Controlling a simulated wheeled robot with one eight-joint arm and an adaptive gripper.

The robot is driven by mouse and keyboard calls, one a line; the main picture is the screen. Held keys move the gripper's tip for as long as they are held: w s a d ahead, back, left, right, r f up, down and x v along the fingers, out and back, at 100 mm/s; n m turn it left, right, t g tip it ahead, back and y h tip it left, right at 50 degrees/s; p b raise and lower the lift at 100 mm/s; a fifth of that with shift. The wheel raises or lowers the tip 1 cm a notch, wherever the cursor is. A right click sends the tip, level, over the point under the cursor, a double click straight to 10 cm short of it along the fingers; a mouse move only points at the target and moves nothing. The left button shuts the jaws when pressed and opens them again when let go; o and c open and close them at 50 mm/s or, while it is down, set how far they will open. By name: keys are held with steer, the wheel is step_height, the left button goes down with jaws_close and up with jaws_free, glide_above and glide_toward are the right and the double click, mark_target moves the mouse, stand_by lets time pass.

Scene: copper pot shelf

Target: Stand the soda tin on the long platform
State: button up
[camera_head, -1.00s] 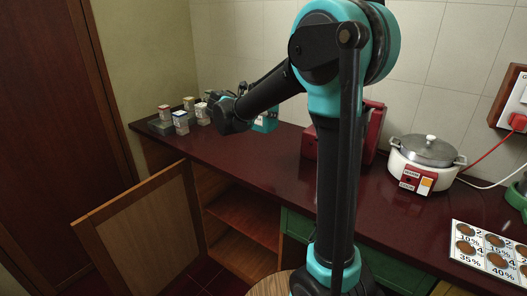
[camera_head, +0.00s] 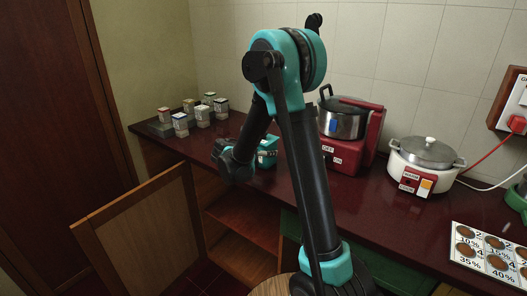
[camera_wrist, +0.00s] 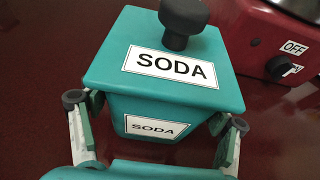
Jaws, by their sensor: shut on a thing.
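The soda tin (camera_head: 267,152) is a teal box with a flat lid, a dark knob and white SODA labels. In the wrist view the tin (camera_wrist: 160,75) is upright between the two fingers of my gripper (camera_wrist: 155,128), which is shut on it. In the head view my gripper (camera_head: 252,155) is over the left half of the dark red counter; I cannot tell if the tin touches the counter.
A red cooker with a dark pot (camera_head: 343,124) and a white cooker (camera_head: 425,153) stand to the right. A cabinet door (camera_head: 140,225) hangs open below the counter (camera_head: 205,150). Counter between boxes and tin is clear.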

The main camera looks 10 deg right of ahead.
steer(key=shift+f, duration=0.15)
steer(key=o, duration=1.5)
steer(key=shift+o, duration=0.2)
steer(key=shift+s+a, duration=0.15)
steer(key=v, duration=1.1)
steer(key=shift+a+r, duration=0.2)
steer(key=shift+r, duration=0.1)
steer(key=shift+s, duration=0.15)
